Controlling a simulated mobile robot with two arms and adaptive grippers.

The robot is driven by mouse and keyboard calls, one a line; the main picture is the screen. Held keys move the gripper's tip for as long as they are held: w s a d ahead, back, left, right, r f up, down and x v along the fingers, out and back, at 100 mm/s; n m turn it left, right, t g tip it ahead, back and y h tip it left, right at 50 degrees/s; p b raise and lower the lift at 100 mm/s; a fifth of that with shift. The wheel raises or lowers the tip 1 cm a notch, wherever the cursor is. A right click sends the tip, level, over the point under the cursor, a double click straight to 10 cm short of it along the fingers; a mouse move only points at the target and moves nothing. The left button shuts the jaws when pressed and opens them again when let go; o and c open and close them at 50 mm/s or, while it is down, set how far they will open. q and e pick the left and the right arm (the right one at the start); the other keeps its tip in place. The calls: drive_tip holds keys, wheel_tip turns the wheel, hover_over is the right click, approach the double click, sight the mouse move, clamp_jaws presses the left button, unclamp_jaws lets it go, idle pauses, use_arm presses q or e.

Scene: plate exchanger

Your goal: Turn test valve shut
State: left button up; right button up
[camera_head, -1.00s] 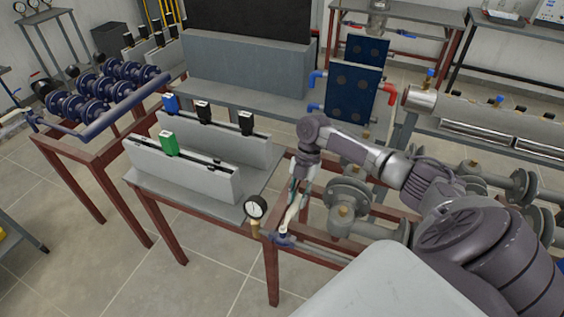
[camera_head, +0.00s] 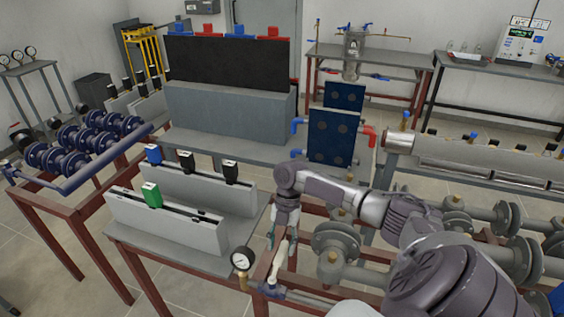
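The test valve (camera_head: 271,290) appears to be the small blue fitting beside the round pressure gauge (camera_head: 242,259), at the front right corner of the near table. A pale lever (camera_head: 279,262) rises from it, tilted up toward my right gripper. My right gripper (camera_head: 281,243) points down at the upper part of this lever, its fingers close around or beside it. The view is too small to tell whether the fingers touch or grip it. My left gripper is out of view.
The near table (camera_head: 168,251) carries grey blocks with a green valve box (camera_head: 152,194). Grey flanged pipes (camera_head: 335,240) lie right of my gripper, under my arm. A blue flanged pipe rack (camera_head: 85,145) stands at the left.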

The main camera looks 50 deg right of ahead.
drive_tip(key=v, duration=1.2)
drive_tip(key=shift+f, duration=0.1)
idle(0.4)
